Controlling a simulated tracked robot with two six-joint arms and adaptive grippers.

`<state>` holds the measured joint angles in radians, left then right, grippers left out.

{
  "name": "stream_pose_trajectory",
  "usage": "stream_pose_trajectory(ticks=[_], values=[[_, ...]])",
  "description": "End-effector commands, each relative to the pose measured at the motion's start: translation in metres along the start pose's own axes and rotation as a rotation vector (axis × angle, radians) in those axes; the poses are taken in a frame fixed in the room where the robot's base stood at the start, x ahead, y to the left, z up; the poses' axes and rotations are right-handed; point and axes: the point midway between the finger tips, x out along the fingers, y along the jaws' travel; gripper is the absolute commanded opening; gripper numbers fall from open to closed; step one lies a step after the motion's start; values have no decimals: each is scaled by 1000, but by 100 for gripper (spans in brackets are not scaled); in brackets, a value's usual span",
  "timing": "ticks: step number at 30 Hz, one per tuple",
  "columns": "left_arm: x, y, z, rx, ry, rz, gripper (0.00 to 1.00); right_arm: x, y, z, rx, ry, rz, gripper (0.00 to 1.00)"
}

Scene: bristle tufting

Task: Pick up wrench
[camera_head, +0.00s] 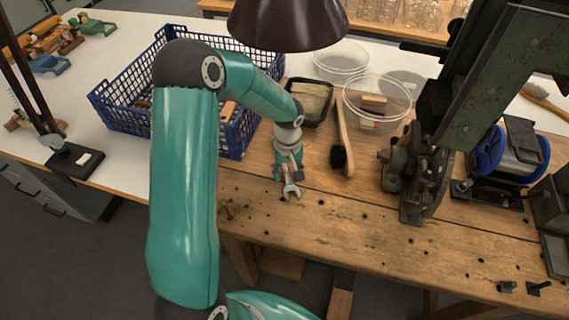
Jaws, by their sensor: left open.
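A small grey metal wrench (291,190) lies on the wooden workbench (330,222) near its front-left part, with its open-ended head toward me. My left gripper (287,174) is over the wrench's handle end, and its fingers hide part of the handle. The left gripper is open. I cannot tell whether its fingers touch the wrench. My right gripper is not in view.
A blue crate (112,110) stands behind my left arm. A brush (341,135), a black tray (312,90) and clear round bowls (392,88) are behind the wrench. A dark machine (465,105) stands right. The bench front is mostly clear.

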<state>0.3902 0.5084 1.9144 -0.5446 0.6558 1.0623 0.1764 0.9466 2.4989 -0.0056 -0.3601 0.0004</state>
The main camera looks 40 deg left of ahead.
Motion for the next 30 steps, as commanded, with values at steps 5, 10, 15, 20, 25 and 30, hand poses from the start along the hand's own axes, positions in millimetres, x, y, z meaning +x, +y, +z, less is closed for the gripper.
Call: stream_pose_trajectory(ticks=[5, 10, 15, 20, 25, 30], values=[[2, 0, 0, 0, 1, 1, 50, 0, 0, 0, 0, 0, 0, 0], [1, 0, 0, 0, 1, 1, 32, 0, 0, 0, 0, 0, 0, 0], [1, 0, -1, 0, 1, 1, 3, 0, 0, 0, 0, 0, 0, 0], [1, 0, -1, 0, 1, 1, 0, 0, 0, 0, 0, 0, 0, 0], [1, 0, -1, 0, 2, 1, 0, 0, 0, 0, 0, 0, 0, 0], [0, 0, -1, 0, 2, 2, 0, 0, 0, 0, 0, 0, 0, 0]])
